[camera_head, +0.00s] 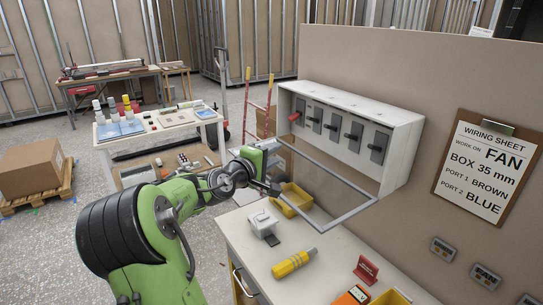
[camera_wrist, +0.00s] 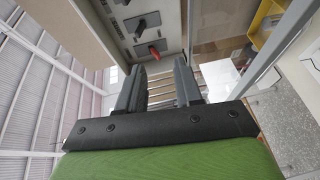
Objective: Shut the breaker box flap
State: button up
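The white breaker box (camera_head: 402,140) is mounted on the tan panel, with a row of dark switches, the leftmost with a red handle. Its flap (camera_head: 357,213), a clear pane in a grey frame, hangs open, sticking out from the lower edge of the box. My gripper (camera_head: 274,188) is by the flap's outer left side; whether it touches is unclear. In the wrist view my gripper (camera_wrist: 156,82) has its fingers apart with nothing between them. The box's switches (camera_wrist: 148,22) show ahead, and the flap's grey frame (camera_wrist: 280,50) lies to the right.
Below the flap, the workbench (camera_head: 240,232) holds a yellow bin (camera_head: 291,200), a white device (camera_head: 262,224), a yellow-handled tool (camera_head: 294,263) and a red stand (camera_head: 366,269). A clipboard (camera_head: 487,168) hangs right of the box. A table (camera_head: 160,128) stands behind at left.

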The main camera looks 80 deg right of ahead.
jog(key=v, duration=1.5)
jog(key=shift+a, duration=0.4)
